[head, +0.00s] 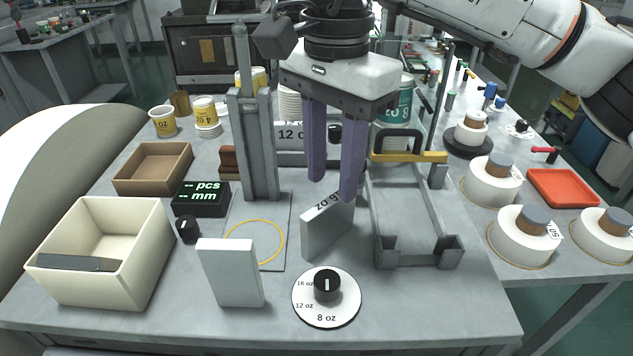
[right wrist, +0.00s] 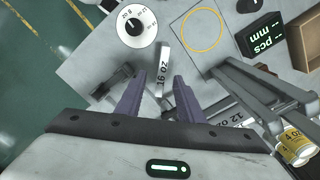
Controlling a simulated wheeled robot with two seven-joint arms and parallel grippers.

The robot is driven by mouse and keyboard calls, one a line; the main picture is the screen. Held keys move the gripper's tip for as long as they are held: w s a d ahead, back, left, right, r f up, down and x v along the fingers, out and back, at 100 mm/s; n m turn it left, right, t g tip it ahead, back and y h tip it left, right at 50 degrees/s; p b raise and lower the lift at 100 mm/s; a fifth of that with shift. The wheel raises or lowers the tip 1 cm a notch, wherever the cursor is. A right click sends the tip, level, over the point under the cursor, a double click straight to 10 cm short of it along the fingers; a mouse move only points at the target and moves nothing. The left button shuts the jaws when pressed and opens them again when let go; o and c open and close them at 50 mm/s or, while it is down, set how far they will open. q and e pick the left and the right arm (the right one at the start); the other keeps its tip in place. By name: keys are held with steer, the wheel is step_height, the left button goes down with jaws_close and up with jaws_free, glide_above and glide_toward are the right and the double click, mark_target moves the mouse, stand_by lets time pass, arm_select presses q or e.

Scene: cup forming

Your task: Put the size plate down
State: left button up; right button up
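The size plate marked 16 oz (head: 328,228) is a pale grey upright slab standing on the table, in front of my right gripper. It also shows in the right wrist view (right wrist: 163,72), beyond the fingertips. My right gripper (head: 334,190) has two purple fingers pointing down, spread apart with a gap between them. The fingertips are close to the plate's top edge, and nothing is clamped between them. In the right wrist view, the gripper (right wrist: 160,85) shows clear space on both sides of the plate. My left gripper is not in view.
A blank white block (head: 230,274) and a size dial (head: 326,298) stand in front. A grey post stand (head: 260,150) is left, a grey frame (head: 412,215) right. A cream bin (head: 105,250), a counter display (head: 201,197) and a plate marked 12 oz (head: 290,132) are nearby.

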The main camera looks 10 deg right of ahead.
mark_target(327, 223)
step_height(327, 223, down, 4)
steer(key=shift+s, duration=0.1)
steer(key=shift+a+f+p, duration=0.2)
steer(key=shift+f+p, duration=0.4)
steer(key=shift+f, duration=2.4)
jaws_close()
